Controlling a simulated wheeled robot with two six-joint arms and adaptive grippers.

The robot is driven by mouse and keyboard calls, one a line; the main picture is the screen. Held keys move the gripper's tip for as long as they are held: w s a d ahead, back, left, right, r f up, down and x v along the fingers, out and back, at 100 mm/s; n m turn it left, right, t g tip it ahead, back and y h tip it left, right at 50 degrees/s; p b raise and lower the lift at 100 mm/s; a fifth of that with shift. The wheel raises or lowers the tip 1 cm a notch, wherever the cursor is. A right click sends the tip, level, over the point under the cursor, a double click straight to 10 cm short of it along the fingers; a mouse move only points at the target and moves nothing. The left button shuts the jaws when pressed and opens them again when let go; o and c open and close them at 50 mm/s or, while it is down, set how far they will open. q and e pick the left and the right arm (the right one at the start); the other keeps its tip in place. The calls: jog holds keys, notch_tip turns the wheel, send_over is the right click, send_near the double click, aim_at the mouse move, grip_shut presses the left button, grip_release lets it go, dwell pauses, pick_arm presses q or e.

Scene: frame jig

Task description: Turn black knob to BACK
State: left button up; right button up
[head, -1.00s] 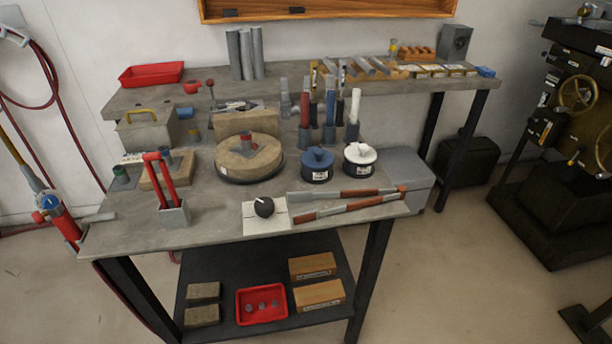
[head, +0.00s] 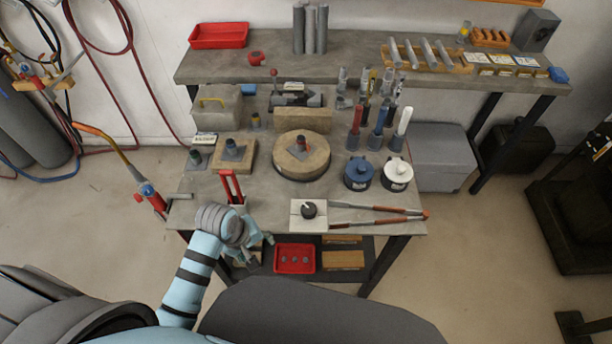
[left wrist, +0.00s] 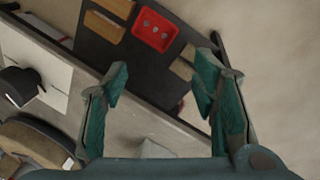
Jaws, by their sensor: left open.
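The black knob (head: 309,209) sits on a white plate (head: 297,222) at the front edge of the workbench. A small light mark shows on the knob, but its direction is too small to read. The knob also shows at the left edge of the left wrist view (left wrist: 17,86), on its white plate (left wrist: 52,92). My left gripper (head: 262,240) is in front of the bench edge, left of the knob and apart from it. In the left wrist view its two green fingers (left wrist: 160,88) are spread, with nothing between them. My right gripper is not in view.
A holder with red handles (head: 231,187) stands left of the knob. Red-handled long tools (head: 375,215) lie right of it. A round block (head: 302,157), a blue pot (head: 358,175) and a white pot (head: 397,174) stand behind. A red tray (head: 294,259) is on the lower shelf.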

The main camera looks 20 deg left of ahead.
aim_at(308, 208)
pick_arm(q)
jog(key=w+r+n, duration=0.2)
jog(key=r, duration=0.1)
jog(key=w+d+r+n+h, duration=0.1)
jog(key=w+r, duration=0.1)
jog(key=r, duration=0.1)
jog(key=w+d+r+n, duration=0.1)
jog(key=w+r+n, duration=0.1)
jog(key=r, duration=0.1)
jog(key=shift+w+d+n+h+p, duration=0.1)
jog(key=shift+d+n+h+p, duration=0.05)
jog(key=shift+n+h+p, duration=0.15)
jog(key=w+d+r+n+g+h+p, duration=0.1)
jog(key=w+d+r+n, duration=0.1)
jog(key=w+r+n, duration=0.5)
jog(key=shift+m, duration=0.5)
jog(key=x, duration=0.4)
jog(key=s+x, duration=0.1)
jog(key=x, duration=0.3)
jog(key=s+d+x, duration=0.1)
jog(key=x, duration=0.4)
jog(key=shift+s, duration=0.15)
jog(key=shift+a, duration=0.1)
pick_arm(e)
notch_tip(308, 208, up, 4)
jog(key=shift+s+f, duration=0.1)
pick_arm(q)
jog(key=shift+c, duration=0.2)
jog(key=c, duration=1.1)
